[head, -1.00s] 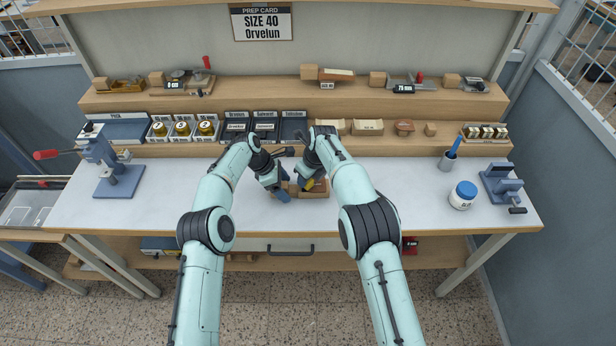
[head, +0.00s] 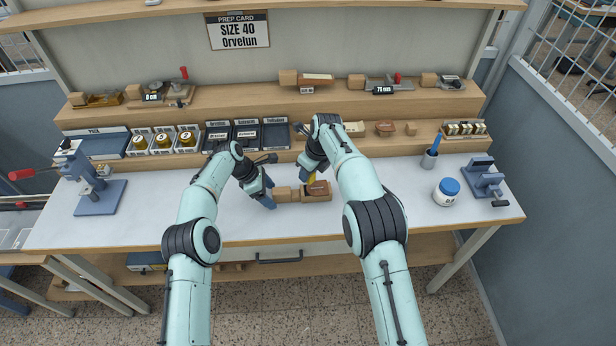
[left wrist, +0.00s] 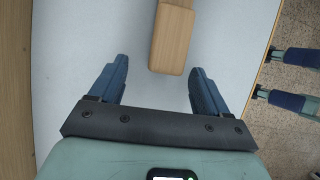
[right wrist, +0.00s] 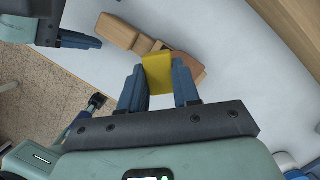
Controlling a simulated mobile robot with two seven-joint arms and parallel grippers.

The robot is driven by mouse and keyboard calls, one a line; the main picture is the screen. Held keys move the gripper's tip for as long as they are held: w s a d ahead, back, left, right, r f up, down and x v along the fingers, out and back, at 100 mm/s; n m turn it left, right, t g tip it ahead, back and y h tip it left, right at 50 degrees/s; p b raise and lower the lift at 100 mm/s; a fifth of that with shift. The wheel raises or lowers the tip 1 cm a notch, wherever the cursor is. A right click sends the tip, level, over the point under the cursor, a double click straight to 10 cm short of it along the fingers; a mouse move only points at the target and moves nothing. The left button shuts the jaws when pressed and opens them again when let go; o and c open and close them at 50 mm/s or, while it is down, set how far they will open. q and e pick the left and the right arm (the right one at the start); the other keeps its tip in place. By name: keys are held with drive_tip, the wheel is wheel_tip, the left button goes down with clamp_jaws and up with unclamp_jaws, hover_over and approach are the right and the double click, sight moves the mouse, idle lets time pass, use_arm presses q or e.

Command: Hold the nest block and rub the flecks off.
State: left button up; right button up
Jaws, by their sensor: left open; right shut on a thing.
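The nest block (head: 288,195) is pale wood, with a narrower end to the left and a wider part at the right. It lies on the white bench top. A brown piece (head: 318,188) sits on its wider part. My left gripper (head: 266,196) is open at the block's left end. In the left wrist view that wooden end (left wrist: 172,45) lies just ahead of the fingertips, not gripped. My right gripper (right wrist: 158,72) is shut on a yellow piece (right wrist: 158,80), held over or against the brown piece; contact is unclear. I cannot make out any flecks.
A white jar with a blue lid (head: 447,191) and a blue vise (head: 483,178) stand at the right. A blue press (head: 95,190) stands at the left. Labelled trays and jars line the low shelf behind. The bench between the press and the block is clear.

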drive_tip(key=shift+r, duration=1.8)
drive_tip(key=d+f+m+h, duration=0.15)
drive_tip(key=d+m, duration=0.25)
drive_tip(key=d, duration=1.4)
drive_tip(key=shift+m+t+y, duration=0.25)
drive_tip(key=shift+m+t, duration=0.05)
drive_tip(key=f, duration=0.5)
drive_tip(key=shift+s+d+f, duration=0.2)
drive_tip(key=shift+s+d, duration=0.2)
drive_tip(key=shift+f, duration=2.7)
drive_tip(key=o, duration=0.5)
drive_tip(key=shift+f, duration=0.15)
drive_tip(key=o, duration=0.4)
